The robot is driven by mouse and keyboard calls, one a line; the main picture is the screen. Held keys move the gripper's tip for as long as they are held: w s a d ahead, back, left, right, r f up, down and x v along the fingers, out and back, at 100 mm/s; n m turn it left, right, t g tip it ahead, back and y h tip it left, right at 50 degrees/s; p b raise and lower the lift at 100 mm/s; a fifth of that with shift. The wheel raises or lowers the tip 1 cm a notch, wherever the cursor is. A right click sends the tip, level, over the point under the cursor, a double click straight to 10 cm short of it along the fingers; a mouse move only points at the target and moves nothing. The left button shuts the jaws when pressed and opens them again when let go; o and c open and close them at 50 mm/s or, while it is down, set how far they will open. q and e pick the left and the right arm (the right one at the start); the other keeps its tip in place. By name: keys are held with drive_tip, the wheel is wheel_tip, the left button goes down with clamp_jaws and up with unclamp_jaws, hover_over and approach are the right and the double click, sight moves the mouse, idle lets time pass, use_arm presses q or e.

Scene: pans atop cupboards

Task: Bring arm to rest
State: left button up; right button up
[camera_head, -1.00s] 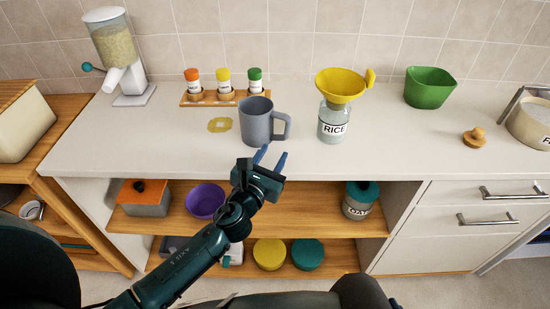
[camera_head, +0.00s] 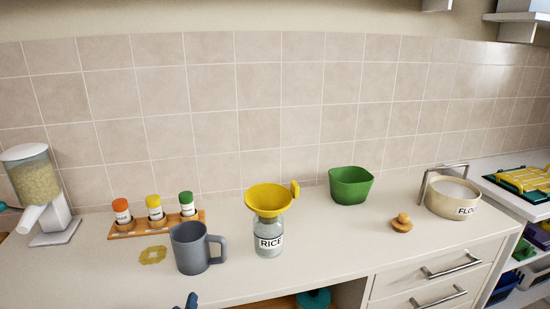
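Only a blue fingertip of my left gripper (camera_head: 190,301) shows at the bottom edge of the head view, below the grey mug; the rest of that gripper and its arm are out of frame, so its opening cannot be judged. It is apart from the mug (camera_head: 191,250), which stands upright on the counter (camera_head: 330,250) with its handle to the right. My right gripper is not in view.
A glass rice jar (camera_head: 268,241) with a yellow funnel (camera_head: 268,201) stands right of the mug. Spice jars on a wooden rack (camera_head: 157,227), a dispenser (camera_head: 38,190), a green bowl (camera_head: 350,185), a wooden knob lid (camera_head: 401,223) and a flour pot (camera_head: 453,198) also stand there.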

use_arm(q)
drive_tip(key=s+f+n+g+h, duration=0.15)
drive_tip(key=s+n+g, duration=0.25)
drive_tip(key=s+n, duration=0.4)
drive_tip(key=s+f+n+g, duration=0.2)
drive_tip(key=s+n+g, duration=0.1)
drive_tip(key=s+n, duration=0.5)
drive_tip(key=s+f+n+g+h, duration=0.15)
drive_tip(key=s+n+g, duration=0.25)
drive_tip(key=s+n, duration=0.45)
drive_tip(key=w+d+f+t+h, duration=0.2)
drive_tip(key=w+d+f+t, duration=0.3)
drive_tip(key=w+f+t, duration=0.1)
drive_tip(key=shift+w+d+f+m+t, duration=0.3)
drive_tip(key=shift+f+m+t, duration=0.15)
drive_tip(key=shift+f, duration=0.1)
